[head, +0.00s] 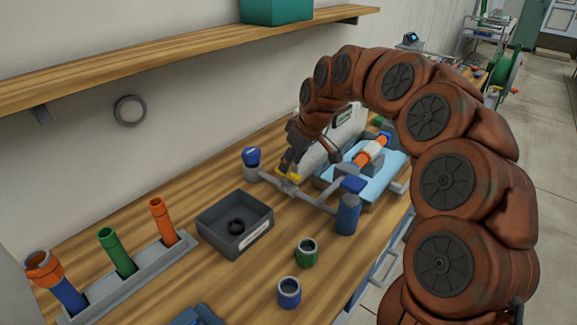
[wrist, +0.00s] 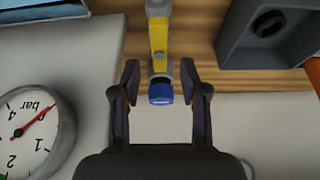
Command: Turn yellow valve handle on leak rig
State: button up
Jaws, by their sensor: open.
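The yellow valve handle (wrist: 158,38) lies lengthwise along the grey pipe of the leak rig in the wrist view. In the head view the handle (head: 287,176) shows just below my gripper (head: 291,161), partly hidden by it. In the wrist view my gripper (wrist: 160,78) is open and empty, its fingers apart left and right. The handle's lower end and a blue cap (wrist: 160,94) appear between the fingers; I cannot tell the height gap. The leak rig's grey pipe (head: 318,203) runs across the bench in the head view.
A pressure gauge (wrist: 32,128) is close at left in the wrist view. A dark bin (head: 262,236) holding a black ring stands left of the rig. A blue cylinder (head: 347,215), a green cup (head: 307,252) and a tube rack (head: 130,277) stand nearby. A shelf (head: 170,57) hangs above.

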jog(key=v, duration=0.9)
